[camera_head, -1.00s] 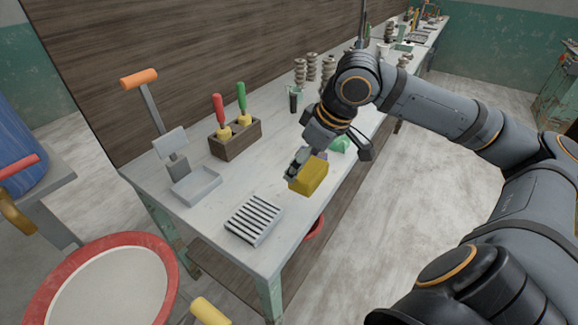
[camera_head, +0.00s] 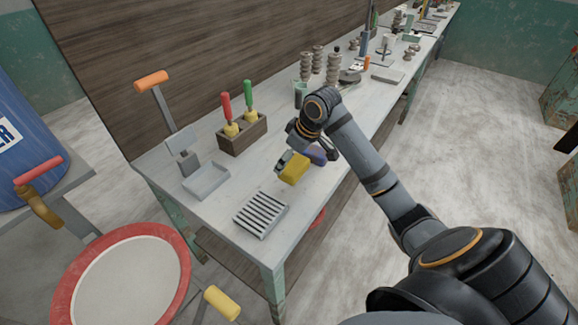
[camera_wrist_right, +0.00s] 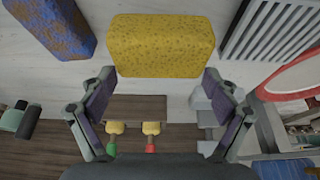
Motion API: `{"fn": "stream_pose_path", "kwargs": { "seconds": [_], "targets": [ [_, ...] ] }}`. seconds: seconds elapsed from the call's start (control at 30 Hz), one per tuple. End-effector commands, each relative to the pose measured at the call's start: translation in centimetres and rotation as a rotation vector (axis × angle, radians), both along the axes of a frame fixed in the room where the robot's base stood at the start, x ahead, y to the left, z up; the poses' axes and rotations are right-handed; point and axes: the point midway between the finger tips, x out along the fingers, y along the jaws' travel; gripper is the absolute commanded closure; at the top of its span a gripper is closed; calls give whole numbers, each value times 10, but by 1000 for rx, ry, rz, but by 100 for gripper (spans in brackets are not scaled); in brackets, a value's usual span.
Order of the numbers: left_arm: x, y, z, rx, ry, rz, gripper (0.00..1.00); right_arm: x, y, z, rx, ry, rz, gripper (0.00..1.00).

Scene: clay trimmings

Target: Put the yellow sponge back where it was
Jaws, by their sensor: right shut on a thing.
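The yellow sponge (camera_head: 293,169) is a plain block in my right gripper (camera_head: 296,156), low over the worktable or on it; I cannot tell which. The slatted grey rack (camera_head: 260,215) is in front and to the left of the yellow sponge. My left gripper is out of view.
A wooden holder (camera_head: 243,139) with red- and green-handled tools stands behind. A small grey scale-like tray (camera_head: 206,181) is at the left. A dark cup (camera_head: 299,95) and stacked clay-coloured pieces stand farther back. The table's front edge is close to the rack.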

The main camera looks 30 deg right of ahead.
Motion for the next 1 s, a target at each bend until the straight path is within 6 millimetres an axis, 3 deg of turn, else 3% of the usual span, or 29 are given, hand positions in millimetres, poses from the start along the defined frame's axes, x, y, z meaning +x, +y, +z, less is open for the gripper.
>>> {"fn": "stream_pose_path", "kwargs": {
  "seconds": [0.27, 0.6, 0.63, 0.7, 1.0],
  "targets": [
    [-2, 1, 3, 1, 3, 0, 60, 6, -1, -37, 1, 3, 1, 37],
    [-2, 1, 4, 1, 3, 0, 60, 6, -1, -42, 0, 2, -1, 37],
    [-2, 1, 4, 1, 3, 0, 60, 6, -1, -43, 0, 2, -1, 10],
    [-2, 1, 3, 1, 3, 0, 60, 6, -1, -42, 0, 1, 0, 1],
    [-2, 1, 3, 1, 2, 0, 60, 6, -1, -42, 0, 1, 0, 0]
  ]
}}
